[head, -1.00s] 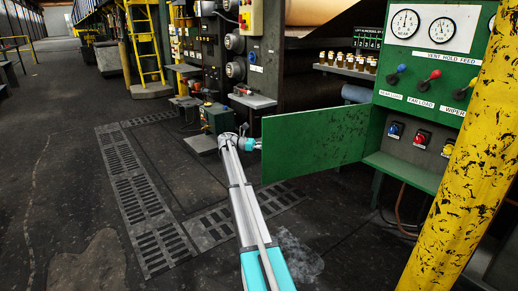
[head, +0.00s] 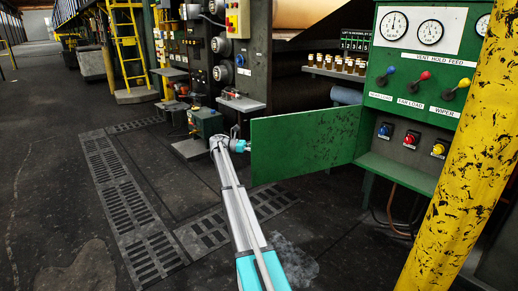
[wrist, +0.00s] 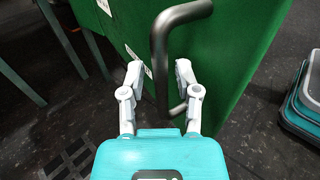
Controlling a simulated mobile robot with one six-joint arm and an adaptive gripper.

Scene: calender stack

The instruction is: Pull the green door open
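The green door (head: 305,145) stands swung out from the green cabinet (head: 420,80), reaching left from the cabinet's front. It also shows in the wrist view (wrist: 225,55), with a dark grey bar handle (wrist: 159,60) on its face. My gripper (wrist: 160,75) is at the handle, its two fingers spread on either side of the bar with visible gaps. In the head view my gripper (head: 240,146) is at the door's free left edge, partly hidden behind it. The handle is hidden in the head view.
A yellow post (head: 458,150) stands close at the right, in front of the cabinet. A small green box (head: 206,122) sits behind my gripper. The floor at left is clear, with flat grates (head: 115,190).

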